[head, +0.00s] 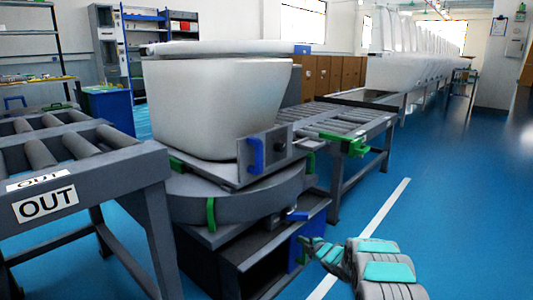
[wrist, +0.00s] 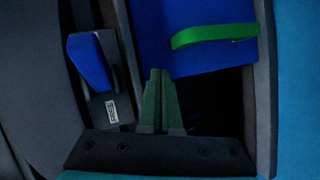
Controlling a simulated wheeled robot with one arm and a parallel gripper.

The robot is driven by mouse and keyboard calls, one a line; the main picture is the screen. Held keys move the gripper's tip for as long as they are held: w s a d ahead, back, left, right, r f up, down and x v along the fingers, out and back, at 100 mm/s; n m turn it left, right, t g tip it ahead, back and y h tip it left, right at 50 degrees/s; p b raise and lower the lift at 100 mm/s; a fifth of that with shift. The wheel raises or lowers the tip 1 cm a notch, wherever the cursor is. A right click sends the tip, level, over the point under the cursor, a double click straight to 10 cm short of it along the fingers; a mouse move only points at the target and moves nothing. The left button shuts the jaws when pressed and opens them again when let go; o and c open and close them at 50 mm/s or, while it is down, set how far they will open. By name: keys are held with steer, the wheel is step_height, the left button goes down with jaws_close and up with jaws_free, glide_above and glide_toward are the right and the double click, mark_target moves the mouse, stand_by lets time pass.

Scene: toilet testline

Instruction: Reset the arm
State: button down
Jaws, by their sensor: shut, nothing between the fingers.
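My arm shows at the lower right of the head view, grey with teal panels. Its end, my gripper (head: 307,243), points left toward the test stand (head: 245,205). In the wrist view my gripper (wrist: 159,72) has its two dark green fingers together, with nothing between them. A blue lever (wrist: 90,62) on a dark block with a small label is left of the fingers, apart from them. A blue panel with a green handle (wrist: 215,35) lies beyond and to the right of the fingers.
A white toilet (head: 215,105) sits on the stand. A roller conveyor (head: 345,120) runs behind it. Another roller frame with an OUT sign (head: 47,202) stands at left. Several white toilets (head: 420,55) line the back. Blue floor (head: 450,200) is open at right.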

steer(key=s+d+r+m+g+h, duration=0.1)
steer(key=s+d+r+m+h, duration=0.15)
steer(key=r, duration=0.25)
steer(key=s+d+r+m+h, duration=0.2)
steer(key=d+r+m+h, duration=0.1)
steer(key=d+r, duration=0.15)
steer(key=s+d+r+m+g+h, duration=0.3)
steer(key=s+r+m, duration=0.35)
steer(key=s, duration=0.65)
steer(key=s+a+r+m+g+y, duration=0.1)
steer(key=s+a+r+m+g, duration=0.2)
steer(key=s, duration=1.4)
steer(key=s+a+m+g+y, duration=0.1)
steer(key=s+a+m+g, duration=0.25)
steer(key=s, duration=1.45)
steer(key=s+a+r+m+g, duration=0.2)
steer(key=s+a+m+g, duration=0.15)
steer(key=s, duration=1.35)
step_height(320, 180, up, 12)
steer(key=s+p, duration=0.1)
steer(key=p, duration=1)
steer(key=shift+s+d+f+n+g, duration=0.15)
steer(key=shift+s+n+g, duration=0.1)
steer(key=shift+n+g, duration=0.15)
steer(key=shift+y, duration=0.25)
